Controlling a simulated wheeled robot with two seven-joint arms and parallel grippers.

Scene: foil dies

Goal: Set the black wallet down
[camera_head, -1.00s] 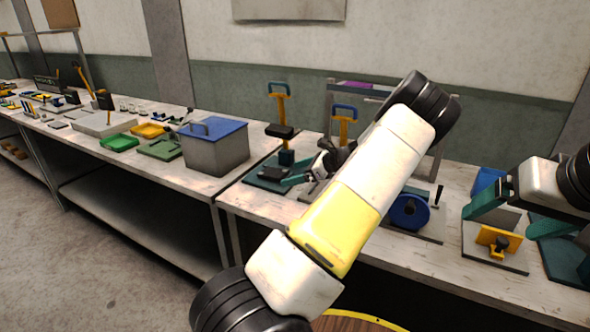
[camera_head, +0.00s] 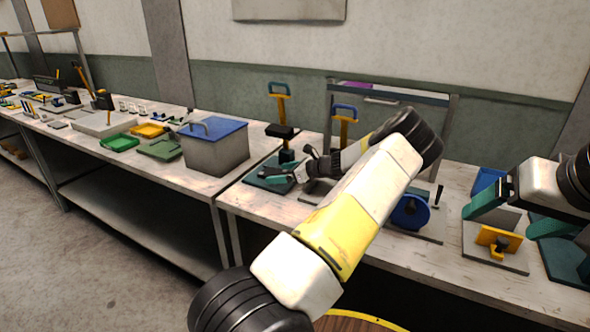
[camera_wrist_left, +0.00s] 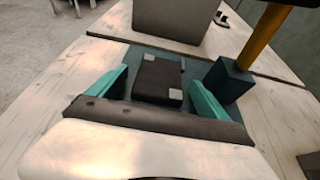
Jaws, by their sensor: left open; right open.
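The black wallet (camera_wrist_left: 158,80), dark with small grey corner patches, lies flat on the dark teal base plate (camera_wrist_left: 198,70) of a hand press in the left wrist view. My left gripper (camera_wrist_left: 162,88) is open, with one teal finger on each side of the wallet and visible gaps between. In the head view my left gripper (camera_head: 284,174) is low over the base of the left press (camera_head: 281,128), and its fingers largely hide the wallet. My right gripper (camera_head: 516,214) is open and empty above the right end of the bench, over a yellow fixture (camera_head: 497,241).
A grey box with a blue lid (camera_head: 214,146) stands left of the press. A second yellow-handled press (camera_head: 344,124) and a blue wheel (camera_head: 409,212) stand behind or beside my left arm. Green (camera_head: 119,143) and yellow (camera_head: 149,130) trays lie farther left.

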